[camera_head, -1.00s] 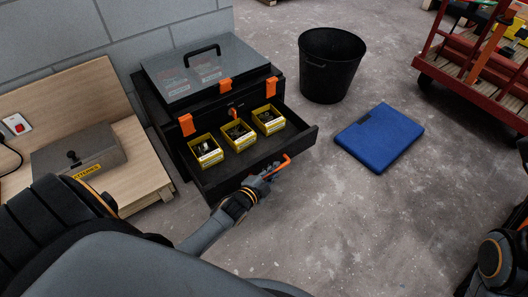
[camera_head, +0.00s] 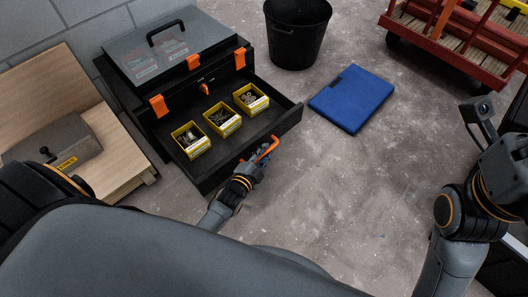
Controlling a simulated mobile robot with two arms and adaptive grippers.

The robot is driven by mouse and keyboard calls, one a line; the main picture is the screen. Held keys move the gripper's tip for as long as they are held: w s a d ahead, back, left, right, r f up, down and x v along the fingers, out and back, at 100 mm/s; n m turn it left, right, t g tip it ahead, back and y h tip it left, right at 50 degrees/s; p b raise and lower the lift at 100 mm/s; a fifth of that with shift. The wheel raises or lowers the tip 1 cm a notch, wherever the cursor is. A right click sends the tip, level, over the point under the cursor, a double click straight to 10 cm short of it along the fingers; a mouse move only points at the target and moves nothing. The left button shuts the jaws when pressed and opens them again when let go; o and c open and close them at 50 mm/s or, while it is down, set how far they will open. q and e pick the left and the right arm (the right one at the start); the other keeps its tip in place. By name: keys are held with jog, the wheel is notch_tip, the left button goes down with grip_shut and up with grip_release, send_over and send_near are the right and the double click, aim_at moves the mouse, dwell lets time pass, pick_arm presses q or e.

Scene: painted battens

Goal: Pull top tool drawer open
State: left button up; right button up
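The black tool chest has its top tool drawer (camera_head: 228,148) pulled well out, with several yellow bins (camera_head: 222,119) of small hardware inside. An orange handle (camera_head: 268,148) is on the drawer's front. My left gripper (camera_head: 251,168) is at this handle and appears shut on its near-left part; the fingers partly cover it. My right arm is at the right edge of the view, and its gripper fingers do not show.
A clear-lidded case with orange latches (camera_head: 193,62) tops the chest. A wooden bench (camera_head: 120,150) with a grey box (camera_head: 55,150) stands left. A black bucket (camera_head: 296,40), blue case (camera_head: 352,98) and red cart (camera_head: 450,48) lie beyond. Floor right of the drawer is clear.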

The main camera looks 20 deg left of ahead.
pick_arm(q)
jog(key=v, duration=0.7)
jog(key=shift+s, duration=0.3)
dwell(0.4)
